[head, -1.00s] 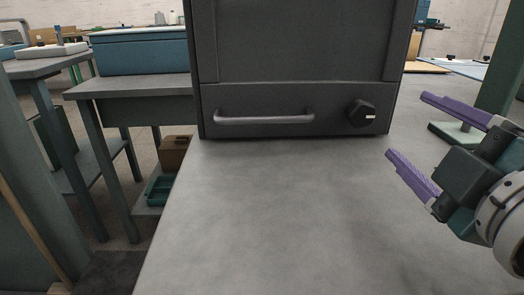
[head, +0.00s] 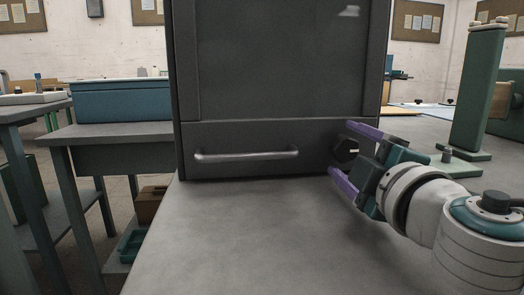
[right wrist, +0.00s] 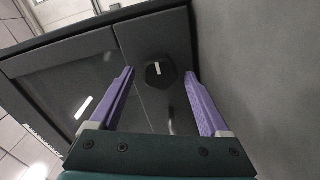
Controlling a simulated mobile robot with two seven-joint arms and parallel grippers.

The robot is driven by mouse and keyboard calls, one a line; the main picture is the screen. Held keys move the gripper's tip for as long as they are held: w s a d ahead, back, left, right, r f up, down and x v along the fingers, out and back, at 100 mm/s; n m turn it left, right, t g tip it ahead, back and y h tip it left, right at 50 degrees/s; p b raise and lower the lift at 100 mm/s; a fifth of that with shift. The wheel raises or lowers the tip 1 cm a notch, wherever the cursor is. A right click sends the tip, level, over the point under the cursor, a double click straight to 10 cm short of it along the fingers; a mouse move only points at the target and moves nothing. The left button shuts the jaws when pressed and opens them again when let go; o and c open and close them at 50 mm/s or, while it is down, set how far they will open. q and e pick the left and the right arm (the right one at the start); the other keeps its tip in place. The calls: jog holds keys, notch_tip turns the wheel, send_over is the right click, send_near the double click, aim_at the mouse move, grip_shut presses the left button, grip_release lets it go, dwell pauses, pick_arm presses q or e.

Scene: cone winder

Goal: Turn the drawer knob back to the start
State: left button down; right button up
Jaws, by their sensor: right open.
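The drawer knob (head: 345,150) is black and faceted with a pale mark. It sits at the right end of the dark drawer front (head: 312,140) on the cabinet, and my gripper partly covers it in the head view. In the right wrist view the knob (right wrist: 160,72) shows whole, between and just beyond the fingertips. My right gripper (head: 340,150) is open, its purple fingers pointing at the knob, one above and one below it in the head view. The fingers look apart from the knob. The grey bar handle (head: 246,155) is left of the knob. My left gripper is out of view.
The cabinet (head: 285,65) stands on a grey worktop (head: 240,235), which is clear in front of it. A green post on a base (head: 478,90) stands at the right. A side table with a blue box (head: 120,108) is at the left.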

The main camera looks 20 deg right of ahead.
jog(key=shift+w, duration=0.15)
jog(key=shift+c, duration=0.2)
grip_shut()
dwell(0.4)
